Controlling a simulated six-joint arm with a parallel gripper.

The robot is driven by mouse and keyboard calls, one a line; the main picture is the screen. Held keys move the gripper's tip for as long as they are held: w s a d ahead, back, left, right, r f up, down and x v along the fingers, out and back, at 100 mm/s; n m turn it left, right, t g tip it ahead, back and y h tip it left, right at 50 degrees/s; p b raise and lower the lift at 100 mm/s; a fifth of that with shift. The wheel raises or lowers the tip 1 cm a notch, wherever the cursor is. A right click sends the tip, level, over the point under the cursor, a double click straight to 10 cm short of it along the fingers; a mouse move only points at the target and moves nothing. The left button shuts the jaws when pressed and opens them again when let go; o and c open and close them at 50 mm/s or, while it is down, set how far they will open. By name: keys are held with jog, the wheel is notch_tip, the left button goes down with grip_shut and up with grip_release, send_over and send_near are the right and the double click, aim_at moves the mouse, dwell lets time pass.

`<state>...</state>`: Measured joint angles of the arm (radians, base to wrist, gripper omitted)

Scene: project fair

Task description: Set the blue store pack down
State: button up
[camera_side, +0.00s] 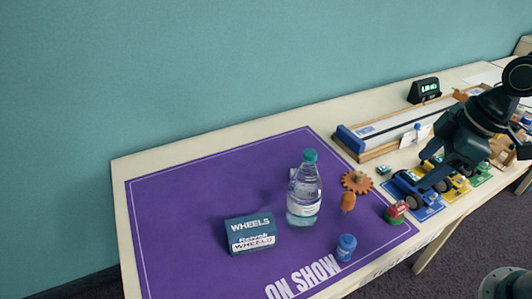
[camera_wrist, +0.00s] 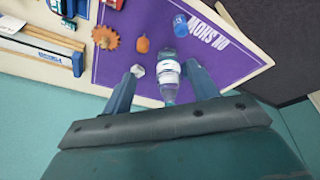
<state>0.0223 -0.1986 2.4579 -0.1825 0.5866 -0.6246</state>
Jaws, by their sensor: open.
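The blue store pack (camera_side: 250,234) is a dark blue box with a white label and the word WHEELS. It rests upright on the purple mat (camera_side: 190,205), left of a clear bottle in the side view. It does not show in the wrist view. My gripper (camera_side: 430,174) is at the right in the side view, over the toy cars and well apart from the pack. In the wrist view my gripper (camera_wrist: 162,72) has its two fingers spread, with nothing held; the bottle (camera_wrist: 169,77) appears beyond them.
The bottle (camera_side: 304,195) stands near the mat's middle. A wooden gear (camera_side: 357,182), an orange-brown piece (camera_side: 348,201), a blue tub (camera_side: 346,247) and a red-green piece (camera_side: 396,212) stand at its right. A long wooden track (camera_side: 390,130) lies behind. The mat's left side is clear.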

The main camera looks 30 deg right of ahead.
jog(key=s+d+r+m+t+h, duration=0.1)
jog(key=s+d+r+m+t, duration=0.1)
jog(key=s+r+m, duration=0.6)
jog(key=shift+s+d+r+h, duration=0.2)
jog(key=shift+s+d+h, duration=0.2)
jog(key=shift+s+d, duration=0.35)
